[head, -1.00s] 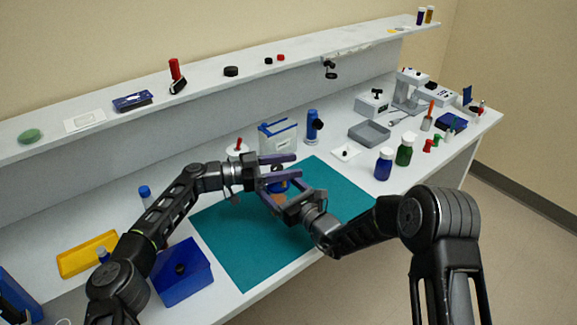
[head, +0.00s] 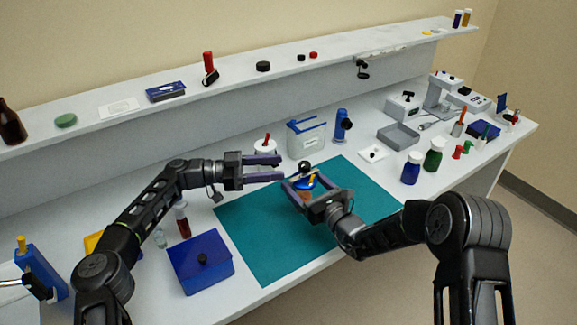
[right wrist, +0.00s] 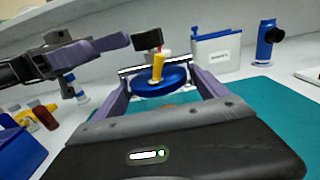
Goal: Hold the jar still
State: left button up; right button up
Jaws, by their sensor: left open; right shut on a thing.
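My right gripper (head: 303,182) is shut on the jar (head: 306,198), above the teal mat (head: 265,240). The jar's body looks amber and is mostly hidden by the fingers. On top is a blue round lid (right wrist: 160,82) with a yellow upright piece (right wrist: 158,66). A dark bar and a small black part show just behind the lid; I cannot tell what they belong to. The jar looks about upright. My left gripper (head: 283,167) is open and empty, left of the jar and apart from it. Its purple fingers also show in the right wrist view (right wrist: 110,50).
A blue box (head: 200,262) and a red vial (head: 183,222) stand left of the mat. A white-and-blue container (head: 306,138) and a blue instrument (head: 341,126) stand behind it. Blue (head: 411,168) and green (head: 433,156) bottles stand right. The mat's front is clear.

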pick_arm(q)
jog(key=shift+a, duration=0.2)
jog(key=s+d+r+n+g+y, duration=0.1)
jog(key=s+d+r+n+y, duration=0.15)
jog(key=d+y, duration=0.3)
jog(key=s+d+r+n+g+y, duration=0.1)
jog(key=s+d+r+n+y, duration=0.1)
jog(key=d+r+y, duration=0.4)
jog(key=a+r+n+t+y, duration=0.3)
jog(key=a+r+n+y, duration=0.1)
jog(key=n, duration=0.3)
jog(key=shift+w+a+r+y, duration=0.25)
jog(key=shift+w+y, duration=0.1)
jog(key=shift+n, duration=0.25)
